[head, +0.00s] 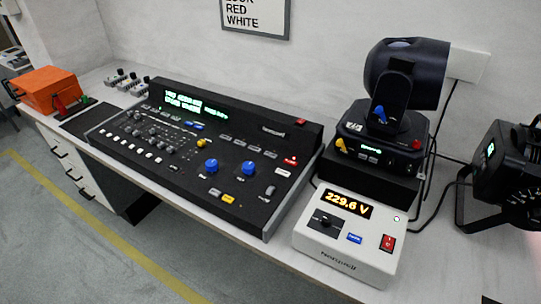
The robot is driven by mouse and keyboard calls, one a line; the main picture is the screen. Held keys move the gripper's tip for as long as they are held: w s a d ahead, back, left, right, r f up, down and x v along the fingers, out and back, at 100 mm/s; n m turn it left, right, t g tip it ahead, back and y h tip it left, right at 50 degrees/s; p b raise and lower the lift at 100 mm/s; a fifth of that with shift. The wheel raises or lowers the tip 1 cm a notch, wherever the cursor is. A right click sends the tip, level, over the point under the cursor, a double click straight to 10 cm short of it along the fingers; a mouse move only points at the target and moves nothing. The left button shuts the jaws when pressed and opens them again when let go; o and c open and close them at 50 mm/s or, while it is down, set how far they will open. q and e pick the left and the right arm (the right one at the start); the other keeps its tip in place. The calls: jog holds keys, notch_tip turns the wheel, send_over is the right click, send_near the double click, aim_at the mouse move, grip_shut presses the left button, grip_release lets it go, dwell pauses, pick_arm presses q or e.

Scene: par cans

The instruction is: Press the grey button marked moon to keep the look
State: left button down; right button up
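A black lighting console (185,180) lies on the white bench in the middle of the head view. It has a lit green display (185,102), rows of small pale buttons and knobs, two blue knobs (211,166), a yellow button (228,197) and a red-lit button (290,160). Several small grey or pale buttons show on its face, but their markings are too small to read. I cannot tell which one bears a moon. Neither of my grippers is clearly in view.
A white power unit (345,257) reading 229.6 V stands right of the console. Behind it is a black moving-head lamp (405,75); a black par can (508,165) stands at far right. An orange case (48,88) sits at far left. Loose cables run at right.

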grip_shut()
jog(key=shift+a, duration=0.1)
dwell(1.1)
